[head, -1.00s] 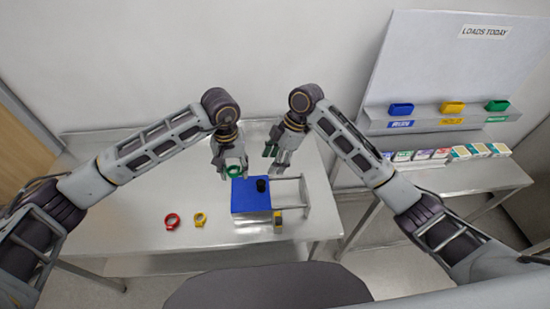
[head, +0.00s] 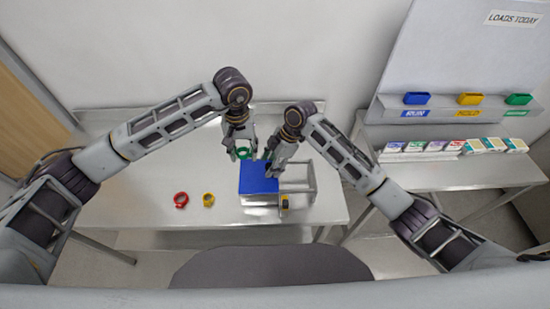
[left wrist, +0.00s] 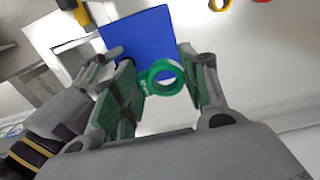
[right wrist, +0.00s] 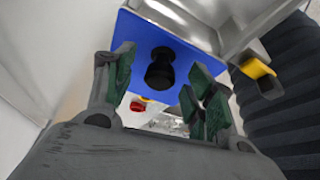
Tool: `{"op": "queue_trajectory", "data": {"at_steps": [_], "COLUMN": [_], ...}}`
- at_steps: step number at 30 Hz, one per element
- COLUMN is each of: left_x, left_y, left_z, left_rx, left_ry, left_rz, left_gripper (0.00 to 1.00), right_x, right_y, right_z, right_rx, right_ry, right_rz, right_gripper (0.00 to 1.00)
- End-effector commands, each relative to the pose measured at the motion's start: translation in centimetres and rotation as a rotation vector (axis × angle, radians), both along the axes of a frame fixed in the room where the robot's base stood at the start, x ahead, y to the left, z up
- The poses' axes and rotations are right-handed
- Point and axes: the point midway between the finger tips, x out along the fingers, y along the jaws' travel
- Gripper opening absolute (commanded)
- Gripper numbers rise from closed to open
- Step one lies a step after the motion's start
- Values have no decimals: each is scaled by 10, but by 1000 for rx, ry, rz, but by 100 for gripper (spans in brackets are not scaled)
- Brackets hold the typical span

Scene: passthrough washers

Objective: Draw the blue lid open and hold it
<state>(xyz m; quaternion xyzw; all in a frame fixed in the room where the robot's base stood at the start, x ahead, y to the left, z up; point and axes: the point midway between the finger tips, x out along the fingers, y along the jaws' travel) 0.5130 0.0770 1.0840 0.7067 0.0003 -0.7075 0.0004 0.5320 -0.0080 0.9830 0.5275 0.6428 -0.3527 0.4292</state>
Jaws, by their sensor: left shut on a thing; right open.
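The blue lid (head: 257,180) is a flat panel on a metal box on the table. Its black knob (right wrist: 160,68) shows in the right wrist view, in line between the fingers of my right gripper (right wrist: 160,85). That gripper is open, over the lid's right back part; whether it touches the knob I cannot tell. In the head view the right gripper (head: 270,165) hides the knob. My left gripper (head: 239,153) is shut on a green ring (left wrist: 165,76) behind the lid's back left corner. The lid also shows in the left wrist view (left wrist: 140,38).
A metal frame (head: 300,180) extends right of the lid, with a yellow-and-black piece (head: 285,201) at its front. A red ring (head: 181,199) and a yellow ring (head: 208,199) lie left on the table.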

Motion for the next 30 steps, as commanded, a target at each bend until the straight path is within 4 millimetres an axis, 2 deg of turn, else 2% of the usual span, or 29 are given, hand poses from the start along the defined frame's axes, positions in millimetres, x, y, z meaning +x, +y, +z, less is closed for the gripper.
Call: {"op": "queue_trajectory", "data": {"at_steps": [5, 14, 26, 27, 30], "left_x": [0, 0, 0, 0, 0], "left_y": [0, 0, 0, 0, 0], "left_z": [0, 0, 0, 0, 0], "left_rx": [0, 0, 0, 0, 0], "left_ry": [0, 0, 0, 0, 0], "left_rz": [0, 0, 0, 0, 0], "left_gripper": [32, 32, 32, 32, 32], "right_x": [-1, -1, -1, 0, 0], "right_y": [3, 3, 3, 3, 2], "right_z": [-7, -8, -8, -8, -8], "right_rx": [1, 0, 0, 0, 0], "right_ry": [0, 0, -1, -1, -1], "right_rz": [0, 0, 0, 0, 0], "right_gripper": [55, 55, 5, 1, 1]}}
